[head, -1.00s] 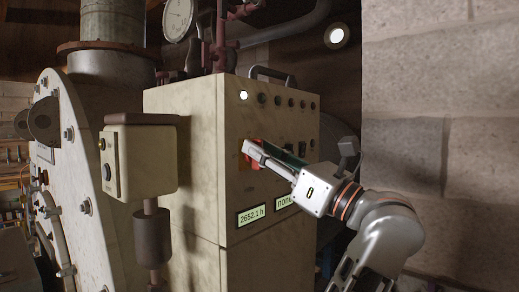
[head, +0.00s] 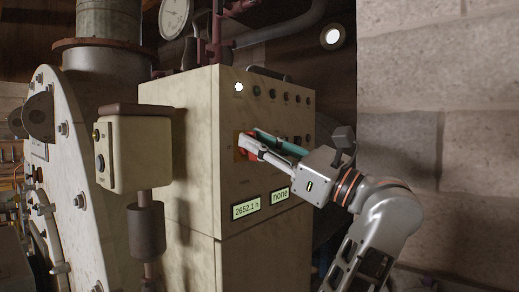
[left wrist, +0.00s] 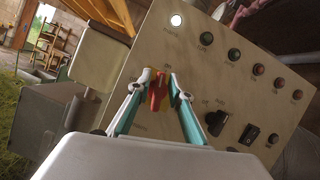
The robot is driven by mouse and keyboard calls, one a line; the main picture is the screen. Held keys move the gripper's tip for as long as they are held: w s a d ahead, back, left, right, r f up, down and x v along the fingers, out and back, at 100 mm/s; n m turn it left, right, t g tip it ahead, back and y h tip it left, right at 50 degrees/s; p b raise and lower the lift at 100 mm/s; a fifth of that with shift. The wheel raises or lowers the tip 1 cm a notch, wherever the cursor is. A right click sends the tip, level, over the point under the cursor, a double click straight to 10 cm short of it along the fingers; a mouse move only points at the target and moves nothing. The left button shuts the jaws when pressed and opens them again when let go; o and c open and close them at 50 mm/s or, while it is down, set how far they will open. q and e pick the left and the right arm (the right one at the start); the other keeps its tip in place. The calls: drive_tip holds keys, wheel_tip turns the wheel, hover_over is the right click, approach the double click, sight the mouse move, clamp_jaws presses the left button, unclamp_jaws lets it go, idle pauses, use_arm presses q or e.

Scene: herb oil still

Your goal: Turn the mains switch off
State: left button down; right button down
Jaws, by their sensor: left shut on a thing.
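The mains switch (head: 246,147) is a red handle on a yellow-orange plate, on the front of a cream control cabinet (head: 185,110). In the left wrist view the red handle (left wrist: 157,91) stands between my fingertips, with the yellow plate behind it. My left gripper (head: 250,141) reaches in from the right in the head view. Its pale fingers with teal sides are shut on the red handle and partly hide it. A white lamp (head: 239,87) above the switch is lit. My right gripper is in neither view.
Displays on the cabinet read "2652.1 h" (head: 246,208) and "none" (head: 280,195). Black knobs (left wrist: 216,122) and a row of lamps lie close to the gripper. A small switch box (head: 135,150) stands left of the cabinet. A stone wall (head: 440,110) bounds the right.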

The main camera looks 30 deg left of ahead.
use_arm(q)
drive_tip(key=n+g+h+b, duration=0.1)
drive_tip(key=n, duration=0.4)
drive_tip(key=n+g+h, duration=0.1)
drive_tip(key=n+g, duration=0.1)
drive_tip(key=n, duration=0.3)
drive_tip(key=n+g+h+b, duration=0.1)
drive_tip(key=n+g+h, duration=0.1)
drive_tip(key=n, duration=0.2)
drive_tip(key=shift+s+f+n+b, duration=0.35)
drive_tip(key=shift+f+n, duration=0.05)
drive_tip(key=shift+s+n+h+p, duration=0.1)
drive_tip(key=shift+n+h+p, duration=0.4)
drive_tip(key=shift+n, duration=1.3)
drive_tip(key=c, duration=2.1)
unclamp_jaws()
drive_tip(key=shift+c, duration=0.2)
drive_tip(key=shift+w+a+f, duration=0.1)
drive_tip(key=shift+w+f, duration=0.05)
drive_tip(key=shift+w, duration=0.1)
drive_tip(key=shift+s, duration=0.1)
